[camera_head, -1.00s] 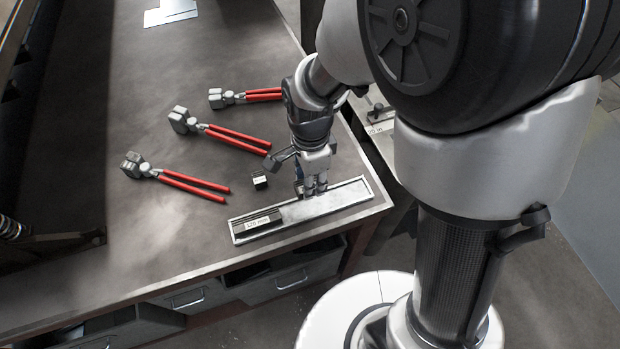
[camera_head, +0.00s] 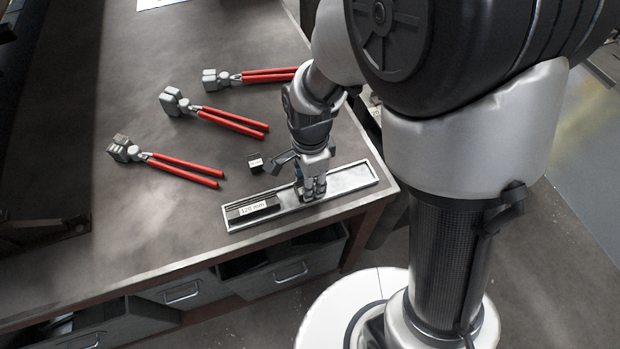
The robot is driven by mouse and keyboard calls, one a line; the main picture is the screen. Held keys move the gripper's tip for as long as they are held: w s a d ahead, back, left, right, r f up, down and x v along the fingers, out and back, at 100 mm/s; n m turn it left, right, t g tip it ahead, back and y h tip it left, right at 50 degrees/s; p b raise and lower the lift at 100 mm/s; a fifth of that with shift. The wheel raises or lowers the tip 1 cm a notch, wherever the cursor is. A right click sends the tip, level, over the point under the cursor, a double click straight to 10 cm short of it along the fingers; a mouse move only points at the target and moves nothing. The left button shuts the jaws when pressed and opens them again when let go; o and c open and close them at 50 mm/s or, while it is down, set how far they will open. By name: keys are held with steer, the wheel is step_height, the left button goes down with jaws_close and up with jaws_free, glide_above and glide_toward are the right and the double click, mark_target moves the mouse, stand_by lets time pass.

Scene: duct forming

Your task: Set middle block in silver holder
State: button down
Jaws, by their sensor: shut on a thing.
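The silver holder (camera_head: 350,180) is a long shallow tray along the table's front edge. A black block (camera_head: 252,207) with a white label that seems to read "120 mm" lies in its left end. A small black block (camera_head: 256,163) with a white label stands on the table behind the holder. My gripper (camera_head: 313,192) points down over the middle of the holder, right of the labelled long block. It is shut on a small dark block (camera_head: 298,191), mostly hidden by the fingers. I cannot tell whether that block touches the holder floor.
Three red-handled tools (camera_head: 185,166), (camera_head: 222,118), (camera_head: 262,76) lie on the table behind and left of the holder. Drawers (camera_head: 182,293) sit below the front edge. The table's right edge is close to the holder's right end. Open tabletop lies to the left.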

steer(key=c, duration=1.1)
jaws_free()
step_height(320, 180, up, 11)
steer(key=s+d+r+n+t, duration=0.1)
steer(key=s+d+r+n, duration=0.2)
steer(key=s+n, duration=0.1)
steer(key=s+d+r+n+t, duration=0.2)
steer(key=s+d+r+n, duration=0.1)
steer(key=s+d+n, duration=0.1)
steer(key=s+d+r+n+t, duration=0.1)
steer(key=s+d+r+n, duration=0.2)
steer(key=s+d+n, duration=0.1)
steer(key=shift+s+r+n+t, duration=0.2)
steer(key=shift+s+n, duration=0.2)
steer(key=shift+n, duration=0.3)
steer(key=shift+s+r+n+t, duration=0.1)
steer(key=shift+s+r+n, duration=0.1)
steer(key=shift+s+n, duration=0.35)
